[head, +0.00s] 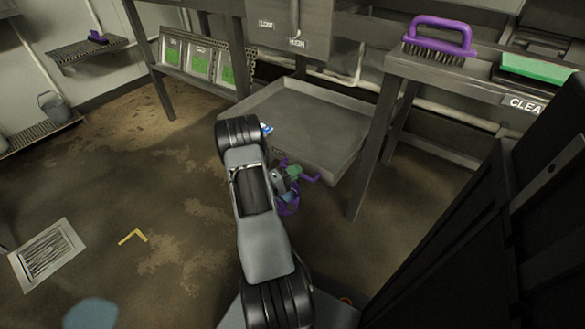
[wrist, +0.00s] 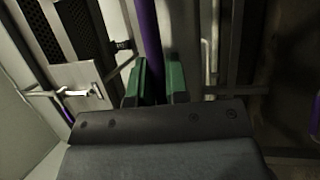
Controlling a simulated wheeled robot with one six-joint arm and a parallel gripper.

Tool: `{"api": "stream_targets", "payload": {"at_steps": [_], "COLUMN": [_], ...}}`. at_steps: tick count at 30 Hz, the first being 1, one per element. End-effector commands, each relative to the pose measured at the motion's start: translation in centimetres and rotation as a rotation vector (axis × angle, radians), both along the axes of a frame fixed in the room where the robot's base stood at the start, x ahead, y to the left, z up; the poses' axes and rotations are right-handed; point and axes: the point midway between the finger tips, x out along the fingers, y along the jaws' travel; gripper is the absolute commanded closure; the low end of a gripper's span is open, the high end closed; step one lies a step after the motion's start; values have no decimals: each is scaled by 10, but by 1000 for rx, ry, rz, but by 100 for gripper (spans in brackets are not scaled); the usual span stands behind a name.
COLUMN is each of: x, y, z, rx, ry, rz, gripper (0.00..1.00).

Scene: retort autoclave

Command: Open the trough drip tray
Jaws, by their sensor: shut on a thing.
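The trough drip tray (head: 320,130) is a wide, shallow grey metal tray under the trough frame. It sticks out in front of the frame, over the floor. A purple bar handle (head: 310,178) is at its near edge, partly hidden by my gripper. My gripper (head: 294,172) is low at that near edge, shut on the handle. In the wrist view, the purple handle (wrist: 149,40) runs up between the two green fingers of my gripper (wrist: 160,82). My arm covers the tray's left front corner in the head view.
A grey table leg (head: 372,145) stands close to the right of the tray. A purple brush (head: 440,36) and a green-topped item (head: 537,68) lie on the bench above. A dark cabinet (head: 480,240) is at right. The stained floor at left is mostly clear, with a floor grate (head: 46,254).

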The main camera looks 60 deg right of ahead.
Motion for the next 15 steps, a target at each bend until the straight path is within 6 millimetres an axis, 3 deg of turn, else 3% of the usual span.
{"api": "stream_targets", "payload": {"at_steps": [12,13,15], "x": [0,0,0], "y": [2,2,2], "z": [0,0,0], "rx": [-1,0,0], "ry": [-1,-1,-1], "rz": [-1,0,1], "gripper": [100,83,77]}}
